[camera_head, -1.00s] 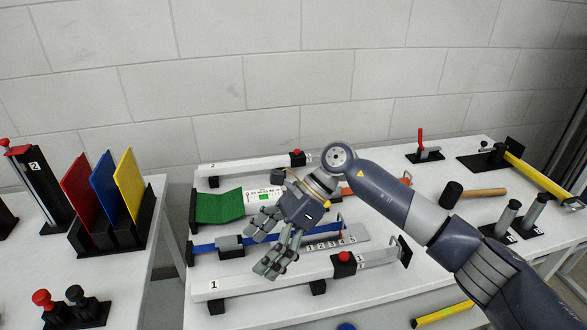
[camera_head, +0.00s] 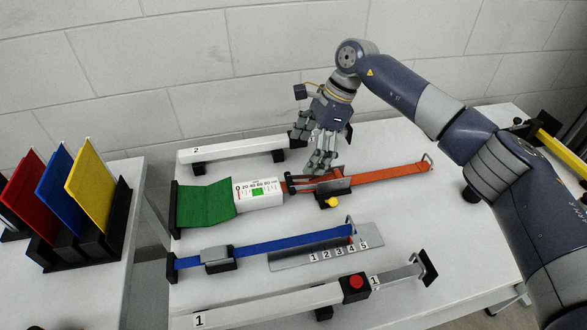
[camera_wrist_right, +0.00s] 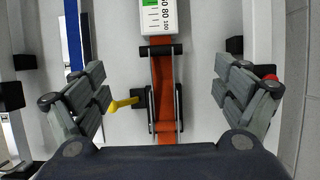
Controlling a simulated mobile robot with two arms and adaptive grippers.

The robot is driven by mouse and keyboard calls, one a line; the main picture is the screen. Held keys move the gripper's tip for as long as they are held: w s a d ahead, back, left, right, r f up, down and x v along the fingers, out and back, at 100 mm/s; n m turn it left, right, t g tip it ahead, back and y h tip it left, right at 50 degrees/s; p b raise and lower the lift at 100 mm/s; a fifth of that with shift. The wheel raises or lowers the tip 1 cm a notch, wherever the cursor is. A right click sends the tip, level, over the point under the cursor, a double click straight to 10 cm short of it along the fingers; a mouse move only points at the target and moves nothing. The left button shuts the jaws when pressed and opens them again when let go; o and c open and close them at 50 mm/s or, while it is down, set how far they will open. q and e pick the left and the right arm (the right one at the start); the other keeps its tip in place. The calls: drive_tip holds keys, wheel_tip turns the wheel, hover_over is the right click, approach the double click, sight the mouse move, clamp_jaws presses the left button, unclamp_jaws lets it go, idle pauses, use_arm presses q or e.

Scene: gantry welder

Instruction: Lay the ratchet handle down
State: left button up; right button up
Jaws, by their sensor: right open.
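The ratchet (camera_head: 334,186), with grey side plates and a dark frame, sits on an orange strap (camera_head: 385,175) at the middle of the table. A dark crossbar (camera_wrist_right: 160,50) spans the strap in the right wrist view, near the white gauge box; I cannot tell how far the handle is tilted. A yellow knob (camera_head: 332,202) sticks out at the ratchet's side. My right gripper (camera_head: 321,166) hangs above the ratchet, fingers down. In the wrist view its open fingers (camera_wrist_right: 165,95) stand on both sides of the ratchet, holding nothing. My left gripper is not in view.
A white gauge box (camera_head: 259,197) joins the orange strap to a green strap (camera_head: 206,204). A blue strap (camera_head: 285,243) and white clamp bars (camera_head: 240,150) lie parallel to it. Coloured panels (camera_head: 90,185) stand on the left table. A wall is behind.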

sight(292, 183)
drive_tip(key=p+x, duration=0.1)
drive_tip(key=x, duration=0.6)
drive_tip(key=shift+w+a+f+p, duration=0.15)
drive_tip(key=shift+f+p, duration=0.15)
drive_tip(key=shift+p, duration=0.1)
drive_tip(key=shift+a+f, duration=0.2)
drive_tip(key=shift+f, duration=0.35)
drive_tip(key=shift+s+d, duration=0.1)
drive_tip(key=shift+s, duration=0.1)
drive_tip(key=c, duration=1.7)
drive_tip(key=shift+s, duration=0.1)
drive_tip(key=c, duration=0.5)
clamp_jaws()
drive_tip(key=shift+s, duration=0.1)
